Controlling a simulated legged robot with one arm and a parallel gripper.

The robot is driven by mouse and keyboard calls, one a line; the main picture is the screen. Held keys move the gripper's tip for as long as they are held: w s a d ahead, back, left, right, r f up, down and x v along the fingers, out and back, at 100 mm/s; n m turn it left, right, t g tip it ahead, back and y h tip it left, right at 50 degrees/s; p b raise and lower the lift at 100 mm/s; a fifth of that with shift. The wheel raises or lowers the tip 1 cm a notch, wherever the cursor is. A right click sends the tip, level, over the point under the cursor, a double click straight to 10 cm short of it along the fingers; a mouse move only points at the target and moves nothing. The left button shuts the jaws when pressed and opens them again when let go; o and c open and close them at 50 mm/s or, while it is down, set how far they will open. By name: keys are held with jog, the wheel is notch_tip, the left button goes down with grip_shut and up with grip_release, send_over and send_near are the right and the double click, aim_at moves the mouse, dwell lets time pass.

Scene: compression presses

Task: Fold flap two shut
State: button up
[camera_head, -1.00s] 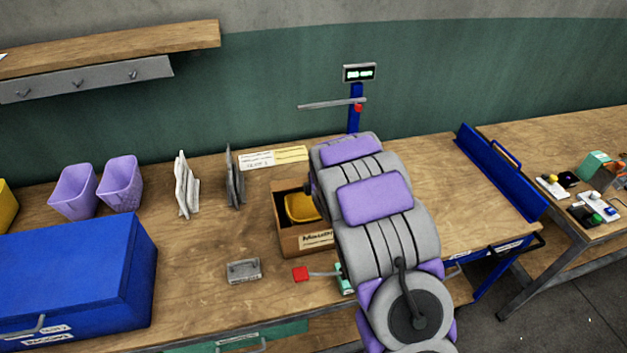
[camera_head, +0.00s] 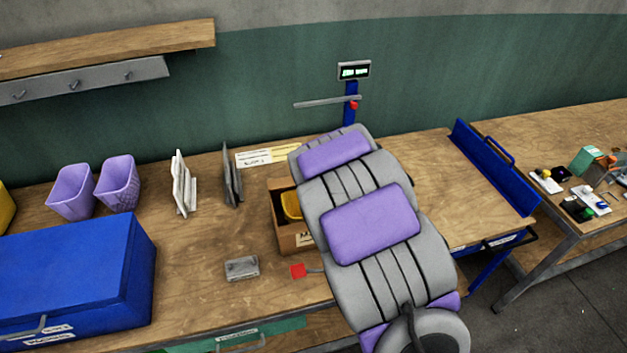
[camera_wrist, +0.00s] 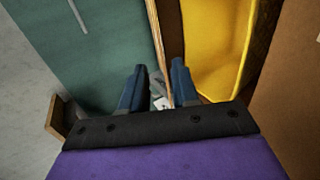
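A brown cardboard box (camera_head: 287,240) stands on the bench, with a yellow item (camera_head: 291,206) inside; my arm hides its right part. My gripper is hidden behind my arm in the head view. In the wrist view my gripper (camera_wrist: 158,88) has its two blue fingers apart. A thin upright cardboard edge (camera_wrist: 155,40) runs down between them; contact cannot be made out. The yellow item (camera_wrist: 212,45) lies right of that edge, with a brown cardboard panel (camera_wrist: 290,90) farther right. I cannot tell which panel is flap two.
A blue chest (camera_head: 75,265) and lilac bins (camera_head: 118,185) stand left. A grey block (camera_head: 241,268) and a red piece (camera_head: 298,271) lie in front of the box. A blue post with a display (camera_head: 354,70) stands behind. The bench between chest and box is largely clear.

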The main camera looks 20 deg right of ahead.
jog(key=shift+b+v, duration=3.6)
jog(key=shift+b, duration=1.1)
jog(key=shift+f, duration=0.1)
jog(key=shift+c, duration=0.4)
